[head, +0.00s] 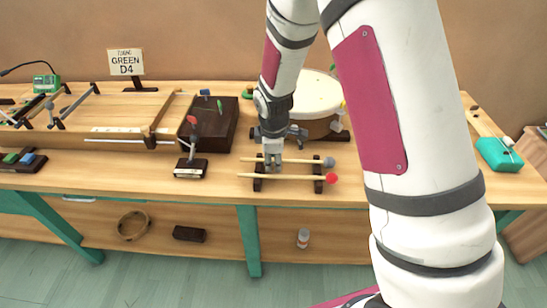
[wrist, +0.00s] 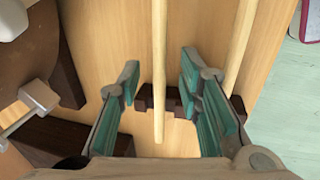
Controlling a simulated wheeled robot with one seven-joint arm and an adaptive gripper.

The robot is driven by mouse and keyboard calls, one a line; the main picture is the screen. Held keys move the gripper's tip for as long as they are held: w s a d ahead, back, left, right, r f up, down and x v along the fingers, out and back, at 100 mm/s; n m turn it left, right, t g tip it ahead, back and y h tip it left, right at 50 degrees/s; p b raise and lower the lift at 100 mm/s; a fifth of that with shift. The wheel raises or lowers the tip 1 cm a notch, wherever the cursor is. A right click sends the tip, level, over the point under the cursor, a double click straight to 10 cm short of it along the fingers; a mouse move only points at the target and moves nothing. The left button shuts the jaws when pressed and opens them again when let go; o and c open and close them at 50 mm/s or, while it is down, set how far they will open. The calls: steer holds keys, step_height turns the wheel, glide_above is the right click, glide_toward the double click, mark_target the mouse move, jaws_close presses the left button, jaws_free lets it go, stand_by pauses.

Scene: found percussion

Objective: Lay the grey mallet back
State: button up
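The grey mallet (head: 328,162) lies level across the two dark supports of a small rack (head: 318,186), its grey head at the right end. The red mallet (head: 332,178) lies parallel to it, nearer the front edge of the table. My gripper (head: 274,163) is over the left part of the grey mallet's handle. In the wrist view my gripper (wrist: 160,78) is open, its teal pads on both sides of the grey mallet's handle (wrist: 159,45) with gaps. The red mallet's handle (wrist: 240,45) is outside the right finger. Both heads are out of the wrist view.
A drum (head: 312,95) stands behind the rack, partly hidden by my arm. A dark box (head: 215,125) and a small stand with a red knob (head: 190,168) are to the left. A teal case (head: 498,154) is at the right. Bare table lies in front of the rack.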

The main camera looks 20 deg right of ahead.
steer(key=v, duration=1.2)
steer(key=s+d+r+m+t+p, duration=0.1)
steer(key=s+d+r+m+p, duration=0.15)
steer(key=s+r, duration=0.4)
steer(key=s+d+r+m+p, duration=0.1)
steer(key=s+r+m, duration=0.3)
steer(key=s+r, duration=0.3)
steer(key=s+r+m+p, duration=0.1)
steer(key=s+r+m, duration=0.1)
steer(key=s, duration=0.4)
steer(key=s+r+m+p, duration=0.1)
steer(key=s+r+m, duration=0.2)
steer(key=s+r, duration=0.1)
steer(key=s+d+r+m+p, duration=0.1)
steer(key=s+r+m, duration=0.2)
steer(key=s, duration=0.4)
steer(key=shift+s+t+y, duration=0.35)
steer(key=shift+t+y, duration=0.05)
